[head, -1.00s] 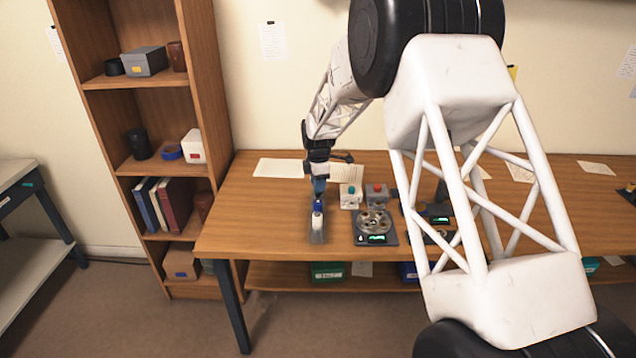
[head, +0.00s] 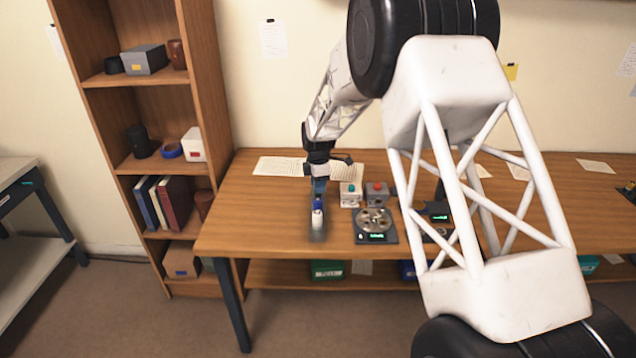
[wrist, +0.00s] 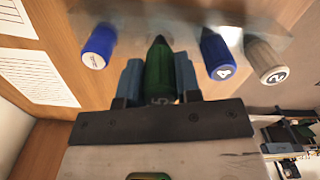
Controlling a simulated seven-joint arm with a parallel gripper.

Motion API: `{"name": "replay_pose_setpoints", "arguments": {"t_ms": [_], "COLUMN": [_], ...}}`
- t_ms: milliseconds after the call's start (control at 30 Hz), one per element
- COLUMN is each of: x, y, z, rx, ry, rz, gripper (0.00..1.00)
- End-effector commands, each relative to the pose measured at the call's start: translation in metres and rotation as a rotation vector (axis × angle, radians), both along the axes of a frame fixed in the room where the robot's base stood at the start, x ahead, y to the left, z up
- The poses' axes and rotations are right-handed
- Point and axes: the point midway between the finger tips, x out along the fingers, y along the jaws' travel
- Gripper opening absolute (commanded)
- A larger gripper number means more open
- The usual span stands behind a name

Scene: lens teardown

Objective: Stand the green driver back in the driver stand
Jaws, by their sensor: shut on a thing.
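The green driver (wrist: 158,72) is between the two blue fingers of my gripper (wrist: 158,82) in the wrist view, and the gripper is shut on it. The driver stand (wrist: 180,22) is a blurred grey strip beyond the fingers. A blue driver (wrist: 97,46) is to the left of the green one; a blue driver marked 4 (wrist: 221,55) and a grey-beige driver marked 2 (wrist: 265,60) are to its right. In the head view my gripper (head: 319,187) is above the stand (head: 317,237). I cannot tell whether the green driver's lower end touches the stand.
Paper sheets lie behind. The table left of the stand is clear.

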Motion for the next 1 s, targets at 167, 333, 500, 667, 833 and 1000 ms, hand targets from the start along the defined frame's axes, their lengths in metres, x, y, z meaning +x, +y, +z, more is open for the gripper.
{"name": "replay_pose_setpoints", "arguments": {"t_ms": [167, 333, 500, 667, 833, 1000], "x": [0.000, 0.000, 0.000, 0.000, 0.000, 0.000], "y": [0.000, 0.000, 0.000, 0.000, 0.000, 0.000], "z": [-0.005, -0.009, -0.014, -0.019, -0.023, -0.026], "rx": [0.000, 0.000, 0.000, 0.000, 0.000, 0.000], "ry": [0.000, 0.000, -0.001, -0.001, -0.001, -0.001], "rz": [0.000, 0.000, 0.000, 0.000, 0.000, 0.000], "gripper": [0.10, 0.10, 0.10, 0.10, 0.10, 0.10]}}
